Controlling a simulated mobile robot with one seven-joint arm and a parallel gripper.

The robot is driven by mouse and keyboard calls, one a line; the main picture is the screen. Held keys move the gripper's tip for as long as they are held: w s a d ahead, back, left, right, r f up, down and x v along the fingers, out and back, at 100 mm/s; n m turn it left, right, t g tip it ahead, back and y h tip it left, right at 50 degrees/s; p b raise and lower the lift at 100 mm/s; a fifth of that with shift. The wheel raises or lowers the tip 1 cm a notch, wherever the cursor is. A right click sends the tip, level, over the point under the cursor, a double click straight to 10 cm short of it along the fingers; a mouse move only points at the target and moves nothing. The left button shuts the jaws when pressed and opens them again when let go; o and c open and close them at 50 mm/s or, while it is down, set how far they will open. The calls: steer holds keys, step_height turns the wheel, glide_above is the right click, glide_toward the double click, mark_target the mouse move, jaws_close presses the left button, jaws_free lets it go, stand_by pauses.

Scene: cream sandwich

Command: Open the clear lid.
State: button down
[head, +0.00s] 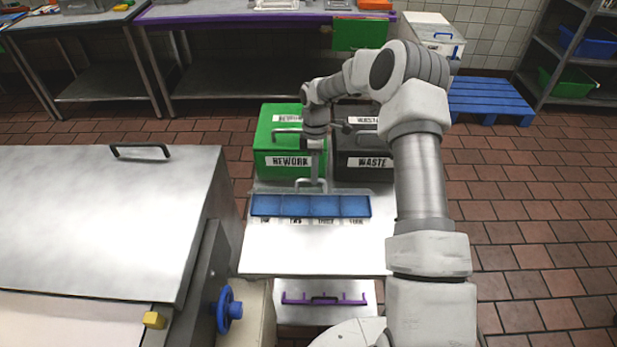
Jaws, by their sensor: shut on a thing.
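The fingertips are small here and partly blend with the handle. Small labels run along the tray's front edge, too small to read.
A green bin marked REWORK (290,160) and a dark bin marked WASTE (370,162) stand just behind the tray. A large steel cover (110,215) is at left. The table (310,250) in front of the tray is bare. A purple-handled item (325,299) is below.

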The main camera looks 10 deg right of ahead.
steer(key=shift+w+d+f+b, duration=0.2)
steer(key=shift+w+b, duration=0.3)
steer(key=shift+w, duration=0.5)
steer(key=shift+w+d+f+b, duration=0.1)
steer(key=shift+w+d+b, duration=0.3)
steer(key=shift+w, duration=0.6)
steer(key=shift+a, duration=0.15)
steer(key=c, duration=1.1)
jaws_free()
steer(key=shift+w, duration=0.1)
steer(key=shift+o, duration=1.1)
steer(key=shift+r, duration=0.2)
steer(key=shift+w, duration=0.1)
